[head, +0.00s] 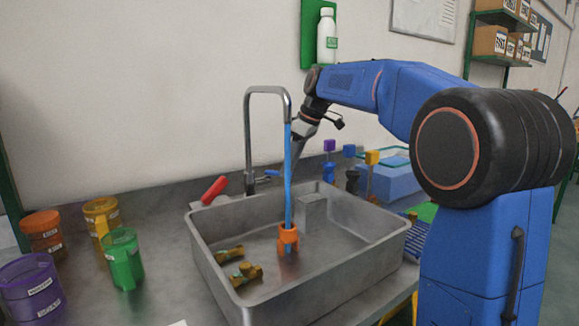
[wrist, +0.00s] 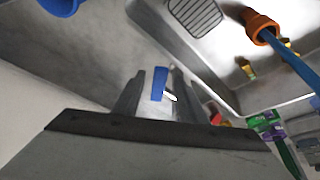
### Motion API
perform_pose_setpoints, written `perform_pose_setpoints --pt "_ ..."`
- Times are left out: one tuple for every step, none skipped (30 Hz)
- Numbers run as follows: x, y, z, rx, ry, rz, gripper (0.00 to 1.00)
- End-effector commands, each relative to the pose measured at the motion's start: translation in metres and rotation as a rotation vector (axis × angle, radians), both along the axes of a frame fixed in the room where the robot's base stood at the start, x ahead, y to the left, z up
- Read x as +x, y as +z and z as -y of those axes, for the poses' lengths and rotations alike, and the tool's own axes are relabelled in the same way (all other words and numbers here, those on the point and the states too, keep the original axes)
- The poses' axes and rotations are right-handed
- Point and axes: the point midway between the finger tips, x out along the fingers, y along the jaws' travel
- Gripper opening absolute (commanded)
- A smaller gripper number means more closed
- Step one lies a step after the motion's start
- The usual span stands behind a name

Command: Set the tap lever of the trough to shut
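The grey trough (head: 335,283) has a tall bent tap (head: 248,130) at its back, with a small blue tap lever (head: 272,173) near the tap's base. A blue stream of water (head: 288,190) runs from the spout into an orange cup-like piece (head: 288,236) in the trough; both also show in the wrist view, the piece (wrist: 259,27) at upper right. My gripper (head: 297,160) points down just right of the tap. In the wrist view the blue lever (wrist: 159,83) appears between the two fingers of my gripper (wrist: 158,88), which look apart. Whether they touch the lever I cannot tell.
Brass fittings (head: 240,274) lie in the trough. A red-handled object (head: 214,190) lies left of the tap. Orange, yellow, green (head: 123,259) and purple cups stand at left. A blue box (head: 392,180) and colored pieces stand right of the trough. A bottle (head: 326,37) hangs on the wall.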

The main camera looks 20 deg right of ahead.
Motion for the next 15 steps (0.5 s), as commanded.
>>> perform_pose_setpoints --pt "0.0003 -0.002 -0.0008 0.001 0.0 -0.001 0.38" --pt "0.0005 -0.0028 -0.001 0.0 0.0 0.0 0.38" --pt "0.0007 -0.0034 -0.0013 0.0 0.0 0.0 0.38" --pt "0.0008 -0.0038 -0.0014 0.0 0.0 0.0 0.38" --pt "0.0009 -0.0038 -0.0015 0.0 0.0 0.0 0.38" --pt "0.001 -0.0039 -0.0014 0.0 0.0 0.0 0.38" --pt "0.001 -0.0039 -0.0014 0.0 0.0 0.0 0.38" --pt "0.001 -0.0039 -0.0014 0.0 0.0 0.0 0.38" --pt "0.0009 -0.0038 -0.0014 0.0 0.0 0.0 0.38" --pt "0.0009 -0.0038 -0.0014 0.0 0.0 0.0 0.38" --pt "0.0009 -0.0038 -0.0014 0.0 0.0 0.0 0.35" --pt "0.0009 -0.0038 -0.0014 0.0 0.0 0.0 0.26" --pt "0.0009 -0.0037 -0.0014 0.0 0.0 0.0 0.18" --pt "0.0009 -0.0037 -0.0014 0.0 0.0 0.0 0.11" --pt "0.0009 -0.0037 -0.0014 0.0 0.0 0.0 0.02"
